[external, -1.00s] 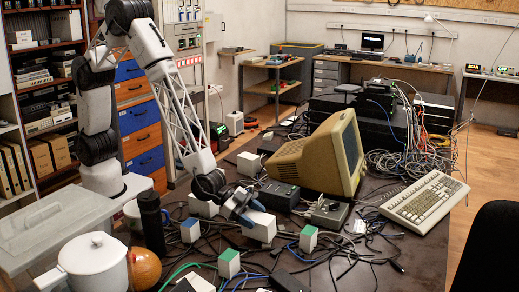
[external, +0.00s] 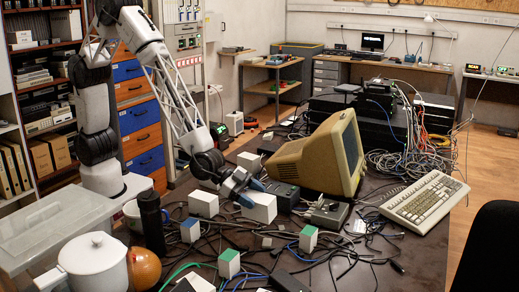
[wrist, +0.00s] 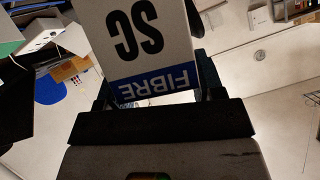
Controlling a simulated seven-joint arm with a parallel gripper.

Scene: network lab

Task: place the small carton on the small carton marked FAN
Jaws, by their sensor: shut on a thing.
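My gripper (external: 242,190) is shut on a white small carton (external: 260,207), which it holds tilted above the dark table among the cables. In the wrist view the held carton (wrist: 150,40) shows black letters "SC" and a blue band reading "FIBRE", upside down, between my fingers. No lettering reading FAN can be made out on any carton. Other small cartons stand on the table: a white one (external: 203,204) left of my gripper, a blue-topped one (external: 190,231) in front of it, and green-topped ones at the front (external: 228,264) and right (external: 308,239).
A beige monitor (external: 325,155) stands right of my gripper, with grey boxes (external: 283,195) before it. A black bottle (external: 152,222), white pot (external: 95,265) and clear bin (external: 50,230) stand at left. Cables cover much of the table. A keyboard (external: 425,201) lies at right.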

